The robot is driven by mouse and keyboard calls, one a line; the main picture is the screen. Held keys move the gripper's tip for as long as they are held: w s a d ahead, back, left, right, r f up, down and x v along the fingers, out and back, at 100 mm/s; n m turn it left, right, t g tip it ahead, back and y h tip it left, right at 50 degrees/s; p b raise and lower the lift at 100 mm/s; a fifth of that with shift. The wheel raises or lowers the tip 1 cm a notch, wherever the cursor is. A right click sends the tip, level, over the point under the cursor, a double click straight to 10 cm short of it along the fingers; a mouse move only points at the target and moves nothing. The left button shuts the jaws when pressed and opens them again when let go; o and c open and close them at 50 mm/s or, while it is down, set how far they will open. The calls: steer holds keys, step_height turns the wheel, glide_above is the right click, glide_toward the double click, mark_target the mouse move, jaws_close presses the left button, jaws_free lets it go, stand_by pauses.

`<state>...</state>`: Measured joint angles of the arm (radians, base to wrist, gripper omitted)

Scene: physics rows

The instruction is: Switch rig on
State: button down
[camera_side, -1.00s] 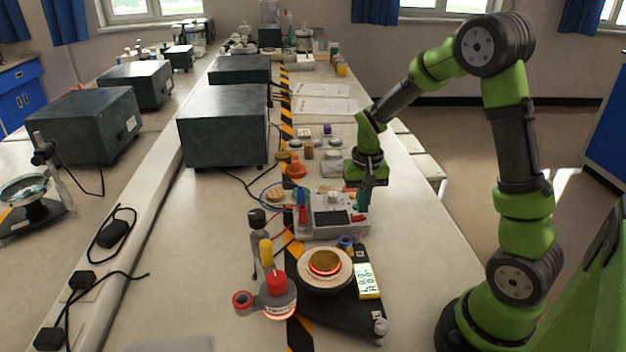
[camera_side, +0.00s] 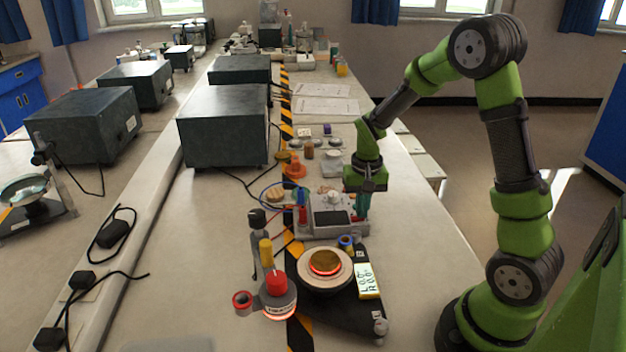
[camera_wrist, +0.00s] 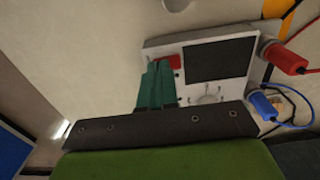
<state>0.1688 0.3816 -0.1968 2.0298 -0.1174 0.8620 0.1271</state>
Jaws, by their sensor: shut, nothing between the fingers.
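The rig's supply box (camera_side: 318,229) is a pale grey unit with a dark screen (camera_wrist: 219,59) and red and blue plugs on one side. It stands on the bench beyond a round-disc apparatus. A red switch (camera_wrist: 170,62) sits beside the screen in the wrist view. My gripper (camera_side: 363,212) is shut and empty at the right end of the box. Its teal fingertips (camera_wrist: 158,66) appear right at the red switch, overlapping its lower left in the wrist view. I cannot tell whether they touch it. The switch's on or off position is unclear.
The disc apparatus (camera_side: 342,308) with a glowing orange ring and lit display (camera_side: 368,281) stands in front. A red-capped stand (camera_side: 277,284) is to its left. Dark boxes (camera_side: 224,128) stand back left. Leads run to the box's plugs. Bench to the right is clear.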

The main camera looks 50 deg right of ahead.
steer(key=shift+f, duration=0.2)
steer(key=shift+r, duration=3.55)
steer(key=shift+s+a+f, duration=0.1)
steer(key=shift+f, duration=0.15)
steer(key=s+a+r+n+t+y, duration=0.2)
steer(key=s+a+r+n+t, duration=0.3)
steer(key=s+a+r, duration=0.6)
steer(key=a+r+t, duration=0.2)
steer(key=a, duration=0.2)
steer(key=shift+a, duration=0.15)
